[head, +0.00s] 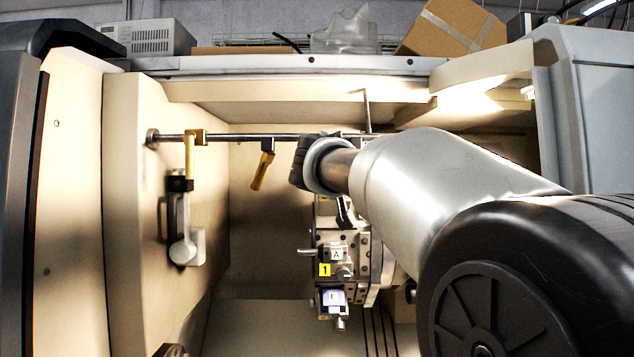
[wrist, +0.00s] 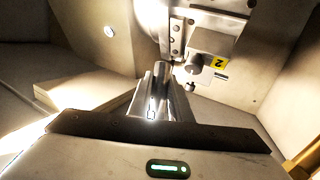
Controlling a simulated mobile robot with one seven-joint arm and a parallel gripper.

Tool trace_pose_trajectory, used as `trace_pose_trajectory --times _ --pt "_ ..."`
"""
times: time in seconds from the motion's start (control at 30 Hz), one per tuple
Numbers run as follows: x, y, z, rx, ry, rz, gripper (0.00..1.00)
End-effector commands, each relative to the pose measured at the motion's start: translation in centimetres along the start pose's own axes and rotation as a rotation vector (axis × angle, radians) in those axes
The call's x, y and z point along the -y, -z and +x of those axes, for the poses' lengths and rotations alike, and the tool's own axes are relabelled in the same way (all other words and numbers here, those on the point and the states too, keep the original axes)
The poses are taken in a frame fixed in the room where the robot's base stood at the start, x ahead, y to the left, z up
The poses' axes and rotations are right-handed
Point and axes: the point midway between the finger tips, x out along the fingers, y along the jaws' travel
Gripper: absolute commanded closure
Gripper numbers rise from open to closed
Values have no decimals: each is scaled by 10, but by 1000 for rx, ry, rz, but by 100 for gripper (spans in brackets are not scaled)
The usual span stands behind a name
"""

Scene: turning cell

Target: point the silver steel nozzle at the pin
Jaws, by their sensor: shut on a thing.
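My gripper (wrist: 156,80) shows at the lower middle of the wrist view, its fingers closed around a shiny steel piece (wrist: 160,74) that looks like the silver steel nozzle. The fingers cover much of this piece, so its exact direction cannot be told. In the head view my arm and dark wrist hide the fingers and the held piece. A short metal pin (head: 305,251) sticks out to the left from the tool turret (head: 360,262). In the wrist view a small pin-like stub (wrist: 190,86) shows below a block with a yellow "2" label; I cannot tell if it is the same pin.
A horizontal rail (head: 230,136) crosses the back of the cell, with a yellow and black nozzle (head: 262,170) hanging from it. A yellow bracket (head: 191,150) and a grey fixture (head: 184,240) are at the left wall. The space between fixture and turret is open.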

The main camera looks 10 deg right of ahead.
Motion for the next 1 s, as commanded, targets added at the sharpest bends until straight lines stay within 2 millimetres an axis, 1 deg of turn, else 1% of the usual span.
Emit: trace_pose_trajectory --times 0.03,0.3,0.6,0.8,1.0 --pt "1 -2 0 10 18 37 100" --pt "11 0 -4 84 123 233 100" --pt "20 2 -8 151 219 411 100" --pt "23 4 -10 178 258 484 100" --pt "25 3 -11 191 277 517 100"
